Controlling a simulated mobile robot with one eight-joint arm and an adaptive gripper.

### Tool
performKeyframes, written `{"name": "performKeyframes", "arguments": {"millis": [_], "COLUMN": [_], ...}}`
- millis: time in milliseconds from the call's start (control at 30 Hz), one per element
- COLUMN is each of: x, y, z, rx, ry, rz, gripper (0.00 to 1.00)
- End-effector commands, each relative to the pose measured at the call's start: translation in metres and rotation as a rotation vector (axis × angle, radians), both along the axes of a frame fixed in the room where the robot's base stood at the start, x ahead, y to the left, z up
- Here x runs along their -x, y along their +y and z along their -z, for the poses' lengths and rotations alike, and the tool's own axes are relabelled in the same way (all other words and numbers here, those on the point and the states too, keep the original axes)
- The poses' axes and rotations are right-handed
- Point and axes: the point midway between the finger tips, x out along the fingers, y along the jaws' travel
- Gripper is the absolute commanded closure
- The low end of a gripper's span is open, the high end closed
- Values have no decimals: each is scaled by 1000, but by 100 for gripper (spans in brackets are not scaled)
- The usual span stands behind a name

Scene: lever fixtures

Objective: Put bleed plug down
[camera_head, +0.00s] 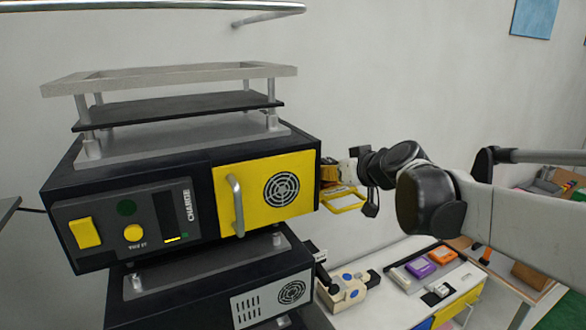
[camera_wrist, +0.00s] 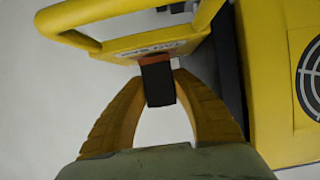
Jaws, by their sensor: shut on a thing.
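A small black tab with an orange-brown top (camera_wrist: 157,84), which looks like the bleed plug, sits between the yellow fingers of my gripper (camera_wrist: 157,78). The fingers are shut on it. It meets a yellow labelled plate with a yellow loop handle (camera_wrist: 120,12), at the side of the machine. In the head view, my gripper (camera_head: 330,173) is at the right side of the black machine (camera_head: 130,170), and the yellow loop (camera_head: 345,203) shows just below it. The plug itself is too small and hidden to make out there.
The machine's yellow door (camera_head: 262,195) with a grey handle (camera_head: 236,205) is close to my gripper. Below stand a beige device (camera_head: 345,290) and a white cabinet (camera_head: 400,290) with purple and orange items on top.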

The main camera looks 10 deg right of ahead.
Motion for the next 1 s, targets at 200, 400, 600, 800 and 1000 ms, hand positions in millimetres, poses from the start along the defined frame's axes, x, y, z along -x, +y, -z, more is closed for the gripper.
{"name": "performKeyframes", "arguments": {"millis": [200, 400, 600, 800, 1000], "x": [0, 0, 1, 33, 73], "y": [0, 0, -1, -11, -25], "z": [3, 3, -3, -14, -31], "rx": [0, 0, 0, 0, -1], "ry": [0, 0, 0, 0, 0], "rz": [0, 0, 0, 2, 4], "gripper": [55, 51, 51, 51, 51]}}
